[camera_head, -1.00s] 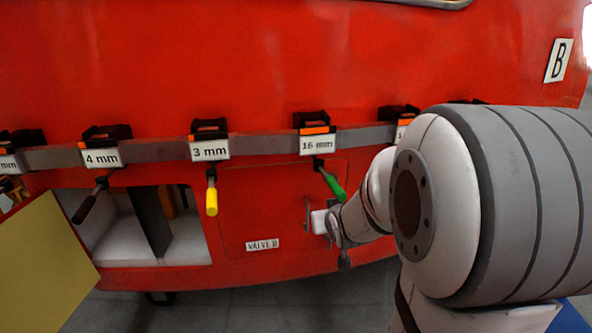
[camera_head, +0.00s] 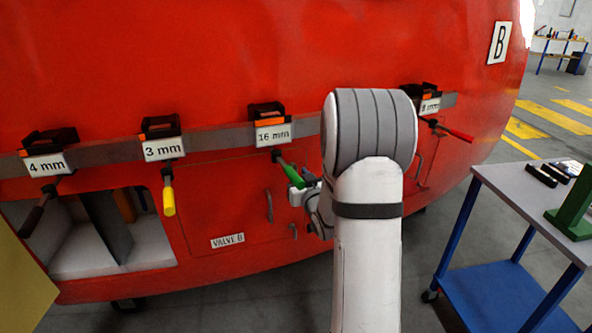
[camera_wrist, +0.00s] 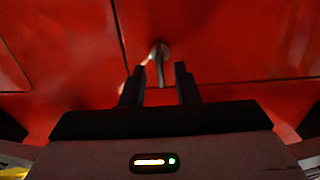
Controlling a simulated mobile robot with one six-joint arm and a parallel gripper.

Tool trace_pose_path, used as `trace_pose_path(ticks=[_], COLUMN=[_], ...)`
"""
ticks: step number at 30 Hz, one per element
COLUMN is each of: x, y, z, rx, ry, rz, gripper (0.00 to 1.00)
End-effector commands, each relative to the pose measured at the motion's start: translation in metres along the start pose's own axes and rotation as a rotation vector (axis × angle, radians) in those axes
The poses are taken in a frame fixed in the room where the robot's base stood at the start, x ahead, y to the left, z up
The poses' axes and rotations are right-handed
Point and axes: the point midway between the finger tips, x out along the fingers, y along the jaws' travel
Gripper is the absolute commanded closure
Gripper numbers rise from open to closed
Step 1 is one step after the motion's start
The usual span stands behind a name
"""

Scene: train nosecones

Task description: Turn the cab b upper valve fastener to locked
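The red cab nose (camera_head: 300,60) bears a B plate (camera_head: 498,42) and a VALVE B door (camera_head: 220,205) with a grey vertical handle (camera_head: 269,205). A small grey fastener (camera_head: 293,231) shows low on the door's right edge. In the wrist view, a small grey lever-like fastener (camera_wrist: 160,58) sits on the red panel beside a seam. My gripper (camera_wrist: 159,78) is open, and the lever's lower end appears between its fingertips; I cannot tell contact. In the head view my gripper (camera_head: 312,196) is by the door's right edge, and my arm hides what lies behind it.
A grey rail carries labelled holders with a green tool (camera_head: 291,174), a yellow tool (camera_head: 168,198) and a red tool (camera_head: 455,134). The green tool hangs close to my gripper. An open compartment (camera_head: 75,255) is at left. A blue-legged table (camera_head: 500,190) stands at right.

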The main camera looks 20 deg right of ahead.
Motion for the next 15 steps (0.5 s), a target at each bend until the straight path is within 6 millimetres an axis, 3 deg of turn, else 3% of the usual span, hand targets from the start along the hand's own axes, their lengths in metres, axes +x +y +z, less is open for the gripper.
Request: trace_pose_path(ticks=[6,15], x=[0.024,0.027], y=[0.0,-0.001], z=[0.0,0.0], rx=[0.0,0.0], ry=[-0.001,-0.001], rz=[-0.001,-0.001], gripper=[0.72,0.72])
